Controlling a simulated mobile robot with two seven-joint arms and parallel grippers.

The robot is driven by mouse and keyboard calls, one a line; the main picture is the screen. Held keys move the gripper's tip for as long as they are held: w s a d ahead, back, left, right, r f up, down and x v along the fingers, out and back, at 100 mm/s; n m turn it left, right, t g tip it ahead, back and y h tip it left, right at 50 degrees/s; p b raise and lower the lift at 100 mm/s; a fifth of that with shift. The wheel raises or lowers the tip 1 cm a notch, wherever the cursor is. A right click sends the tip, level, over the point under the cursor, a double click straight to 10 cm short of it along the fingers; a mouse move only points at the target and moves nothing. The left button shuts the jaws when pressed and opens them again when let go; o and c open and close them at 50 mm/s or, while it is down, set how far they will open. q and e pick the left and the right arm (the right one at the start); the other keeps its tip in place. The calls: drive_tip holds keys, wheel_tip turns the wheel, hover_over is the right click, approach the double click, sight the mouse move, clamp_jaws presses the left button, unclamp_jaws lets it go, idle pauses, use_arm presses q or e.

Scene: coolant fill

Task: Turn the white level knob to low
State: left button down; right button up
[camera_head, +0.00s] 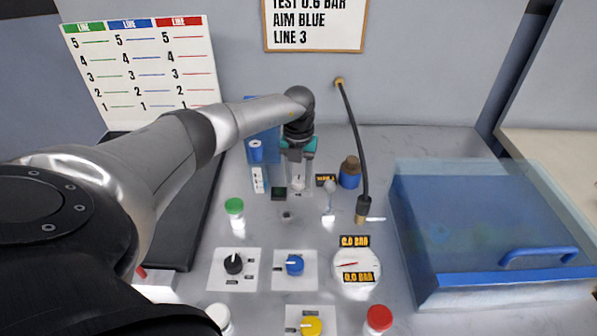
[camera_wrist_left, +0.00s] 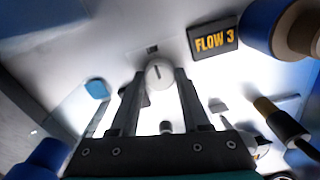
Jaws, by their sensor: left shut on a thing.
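The white level knob (camera_wrist_left: 159,74) is round with a dark pointer line and sits on a panel. In the left wrist view it lies between the fingertips of my left gripper (camera_wrist_left: 158,82). In the head view the knob (camera_head: 298,184) shows just below my left gripper (camera_head: 297,172), which reaches down from above. The gripper is shut on the knob. The marks around the knob are too small to read. My right gripper is not in view.
A "FLOW 3" display (camera_wrist_left: 214,42) and a blue bottle (camera_head: 349,175) stand right of the knob. A black hose (camera_head: 354,140) hangs nearby. Black (camera_head: 233,264), blue (camera_head: 295,265) and yellow (camera_head: 311,326) knobs lie nearer. A blue clear-lidded box (camera_head: 480,230) fills the right.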

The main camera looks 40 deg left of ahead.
sight(299, 180)
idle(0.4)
use_arm(q)
drive_tip(key=shift+c, duration=1.9)
unclamp_jaws()
wheel_tip(299, 180, up, 15)
drive_tip(key=p, duration=0.1)
drive_tip(key=shift+r, duration=0.15)
